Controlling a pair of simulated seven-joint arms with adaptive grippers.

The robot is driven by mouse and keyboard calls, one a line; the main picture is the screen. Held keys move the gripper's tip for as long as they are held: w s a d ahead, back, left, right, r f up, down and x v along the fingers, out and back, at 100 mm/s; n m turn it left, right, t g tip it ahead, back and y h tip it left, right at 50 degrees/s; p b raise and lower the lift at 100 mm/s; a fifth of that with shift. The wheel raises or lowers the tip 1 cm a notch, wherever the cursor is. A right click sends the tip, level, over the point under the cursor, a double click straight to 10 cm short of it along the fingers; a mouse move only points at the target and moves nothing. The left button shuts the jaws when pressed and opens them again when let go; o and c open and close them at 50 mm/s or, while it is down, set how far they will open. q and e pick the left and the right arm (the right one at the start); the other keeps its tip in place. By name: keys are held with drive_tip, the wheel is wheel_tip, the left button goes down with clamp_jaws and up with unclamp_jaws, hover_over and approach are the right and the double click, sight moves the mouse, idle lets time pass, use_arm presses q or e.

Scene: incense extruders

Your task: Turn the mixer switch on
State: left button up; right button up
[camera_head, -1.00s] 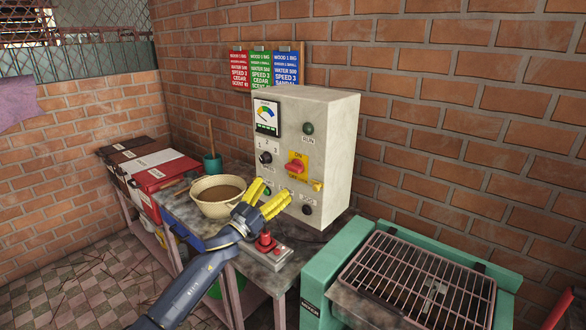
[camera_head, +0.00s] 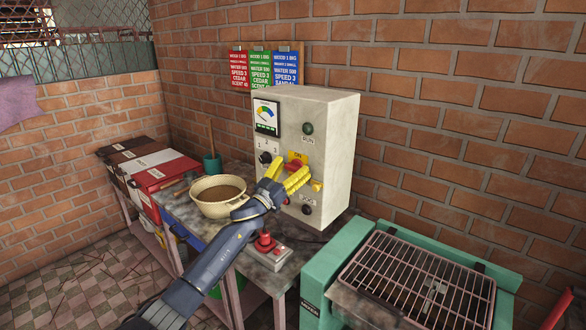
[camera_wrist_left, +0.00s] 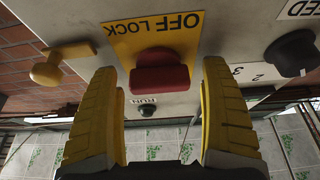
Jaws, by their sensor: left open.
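The mixer switch is a red rotary handle (camera_wrist_left: 160,72) on a yellow plate (camera_wrist_left: 155,36) marked OFF and LOCK in the left wrist view. It sits on the front of a pale control box (camera_head: 330,150), and the plate also shows in the head view (camera_head: 297,156). My left gripper (camera_head: 291,167) is open, its yellow fingers pointing at the switch. In the left wrist view the handle lies between the two fingertips (camera_wrist_left: 160,68), with a gap on each side. I cannot tell whether the fingers touch the panel. My right gripper is out of view.
A yellow knob (camera_wrist_left: 60,64) sits close beside the plate, and a black speed knob (camera_wrist_left: 296,54) on its other side. A green-framed rack (camera_head: 420,280) is at right.

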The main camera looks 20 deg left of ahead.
use_arm(q)
drive_tip(key=c, duration=1.2)
drive_tip(key=shift+m, duration=0.3)
drive_tip(key=m+g+h, duration=0.1)
drive_tip(key=m+h, duration=0.1)
drive_tip(key=m, duration=0.2)
drive_tip(key=shift+r, duration=0.1)
drive_tip(key=m+g+h, duration=0.1)
drive_tip(key=m, duration=0.2)
drive_tip(key=m+g+h, duration=0.1)
drive_tip(key=m+g, duration=0.1)
drive_tip(key=m, duration=0.2)
drive_tip(key=shift+d+h, duration=0.1)
drive_tip(key=shift+h, duration=0.2)
drive_tip(key=m+g, duration=0.2)
drive_tip(key=m, duration=0.3)
drive_tip(key=shift+m, duration=0.4)
drive_tip(key=shift+s+d+f+m+g, duration=0.1)
drive_tip(key=shift+m+g, duration=0.45)
drive_tip(key=shift+m, duration=0.7)
drive_tip(key=shift+f+m+g, duration=0.1)
drive_tip(key=shift+m+g, duration=0.45)
drive_tip(key=shift+m, duration=0.7)
